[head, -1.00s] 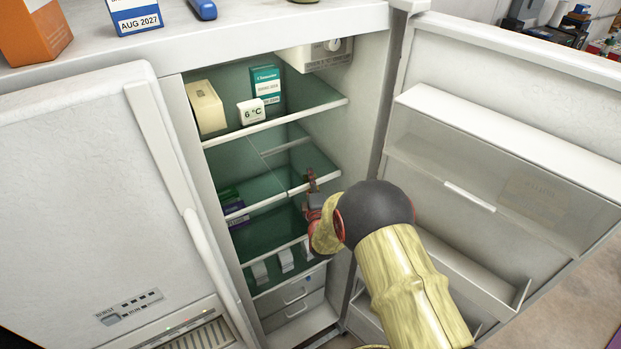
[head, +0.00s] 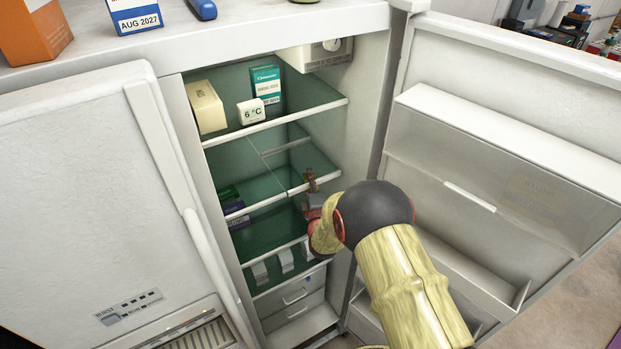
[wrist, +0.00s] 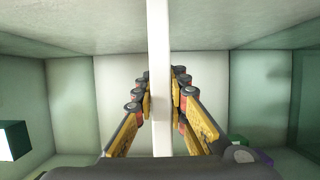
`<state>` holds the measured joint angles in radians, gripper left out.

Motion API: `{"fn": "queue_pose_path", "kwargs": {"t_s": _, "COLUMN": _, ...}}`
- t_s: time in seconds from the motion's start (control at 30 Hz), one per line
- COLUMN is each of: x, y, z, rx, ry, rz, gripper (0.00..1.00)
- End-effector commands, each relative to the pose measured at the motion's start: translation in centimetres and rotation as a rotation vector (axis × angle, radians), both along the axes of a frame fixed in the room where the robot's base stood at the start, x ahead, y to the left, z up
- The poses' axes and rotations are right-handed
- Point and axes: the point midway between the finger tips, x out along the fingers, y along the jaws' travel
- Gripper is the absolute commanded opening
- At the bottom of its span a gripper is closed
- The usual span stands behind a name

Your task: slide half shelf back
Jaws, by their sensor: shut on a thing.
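The half shelf (head: 292,168) is the right part of the split glass middle shelf in the open fridge. It has a white front edge, and a seam parts it from the left half (head: 245,190). In the head view my gripper (head: 311,185) is at its front edge, partly hidden by my wrist. In the wrist view a white edge strip (wrist: 159,60) runs upright between the fingers (wrist: 161,95), which are shut on it. The front edges of the two halves look roughly in line.
The upper shelf (head: 300,112) holds a cream box, a teal box and a 6 °C display. Dark boxes (head: 232,205) stand at left on the middle level; small white boxes (head: 286,260) are below. The open door (head: 500,130) with bins stands close on the right.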

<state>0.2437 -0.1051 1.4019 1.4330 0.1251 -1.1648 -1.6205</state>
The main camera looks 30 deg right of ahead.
Motion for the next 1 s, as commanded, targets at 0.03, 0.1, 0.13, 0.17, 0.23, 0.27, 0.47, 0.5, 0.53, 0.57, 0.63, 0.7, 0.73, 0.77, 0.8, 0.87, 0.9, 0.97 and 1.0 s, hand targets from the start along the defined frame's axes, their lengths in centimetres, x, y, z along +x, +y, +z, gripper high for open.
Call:
{"fn": "queue_pose_path", "kwargs": {"t_s": 0.03, "x": -0.17, "y": 0.06, "z": -0.47, "rx": 0.002, "ry": 0.01, "rz": 0.001, "gripper": 0.0}}
{"fn": "queue_pose_path", "kwargs": {"t_s": 0.1, "x": -0.17, "y": 0.06, "z": -0.5, "rx": 0.002, "ry": 0.01, "rz": 0.001, "gripper": 0.0}}
{"fn": "queue_pose_path", "kwargs": {"t_s": 0.13, "x": -0.18, "y": 0.07, "z": -0.51, "rx": 0.002, "ry": 0.01, "rz": 0.001, "gripper": 0.0}}
{"fn": "queue_pose_path", "kwargs": {"t_s": 0.17, "x": -0.18, "y": 0.07, "z": -0.52, "rx": 0.002, "ry": 0.011, "rz": 0.001, "gripper": 0.0}}
{"fn": "queue_pose_path", "kwargs": {"t_s": 0.23, "x": -0.19, "y": 0.07, "z": -0.55, "rx": 0.002, "ry": 0.011, "rz": 0.001, "gripper": 0.0}}
{"fn": "queue_pose_path", "kwargs": {"t_s": 0.27, "x": -0.19, "y": 0.07, "z": -0.56, "rx": 0.002, "ry": 0.011, "rz": 0.001, "gripper": 0.0}}
{"fn": "queue_pose_path", "kwargs": {"t_s": 0.47, "x": -0.22, "y": 0.08, "z": -0.63, "rx": 0.003, "ry": 0.013, "rz": 0.001, "gripper": 0.0}}
{"fn": "queue_pose_path", "kwargs": {"t_s": 0.5, "x": -0.22, "y": 0.08, "z": -0.64, "rx": 0.003, "ry": 0.013, "rz": 0.001, "gripper": 0.0}}
{"fn": "queue_pose_path", "kwargs": {"t_s": 0.53, "x": -0.23, "y": 0.09, "z": -0.65, "rx": 0.003, "ry": 0.013, "rz": 0.001, "gripper": 0.0}}
{"fn": "queue_pose_path", "kwargs": {"t_s": 0.57, "x": -0.23, "y": 0.09, "z": -0.66, "rx": 0.003, "ry": 0.013, "rz": 0.001, "gripper": 0.0}}
{"fn": "queue_pose_path", "kwargs": {"t_s": 0.63, "x": -0.24, "y": 0.09, "z": -0.68, "rx": 0.003, "ry": 0.014, "rz": 0.001, "gripper": 0.0}}
{"fn": "queue_pose_path", "kwargs": {"t_s": 0.7, "x": -0.25, "y": 0.09, "z": -0.71, "rx": 0.003, "ry": 0.014, "rz": 0.001, "gripper": 0.0}}
{"fn": "queue_pose_path", "kwargs": {"t_s": 0.73, "x": -0.25, "y": 0.09, "z": -0.72, "rx": 0.003, "ry": 0.014, "rz": 0.001, "gripper": 0.0}}
{"fn": "queue_pose_path", "kwargs": {"t_s": 0.77, "x": -0.26, "y": 0.1, "z": -0.72, "rx": 0.003, "ry": 0.014, "rz": 0.001, "gripper": 0.0}}
{"fn": "queue_pose_path", "kwargs": {"t_s": 0.8, "x": -0.26, "y": 0.1, "z": -0.74, "rx": 0.003, "ry": 0.015, "rz": 0.001, "gripper": 0.0}}
{"fn": "queue_pose_path", "kwargs": {"t_s": 0.87, "x": -0.27, "y": 0.09, "z": -0.75, "rx": 0.003, "ry": 0.015, "rz": 0.001, "gripper": 0.0}}
{"fn": "queue_pose_path", "kwargs": {"t_s": 0.9, "x": -0.27, "y": 0.09, "z": -0.77, "rx": 0.003, "ry": 0.015, "rz": 0.001, "gripper": 0.0}}
{"fn": "queue_pose_path", "kwargs": {"t_s": 0.97, "x": -0.28, "y": 0.1, "z": -0.79, "rx": 0.004, "ry": 0.016, "rz": 0.001, "gripper": 0.0}}
{"fn": "queue_pose_path", "kwargs": {"t_s": 1.0, "x": -0.28, "y": 0.1, "z": -0.8, "rx": 0.004, "ry": 0.016, "rz": 0.001, "gripper": 0.13}}
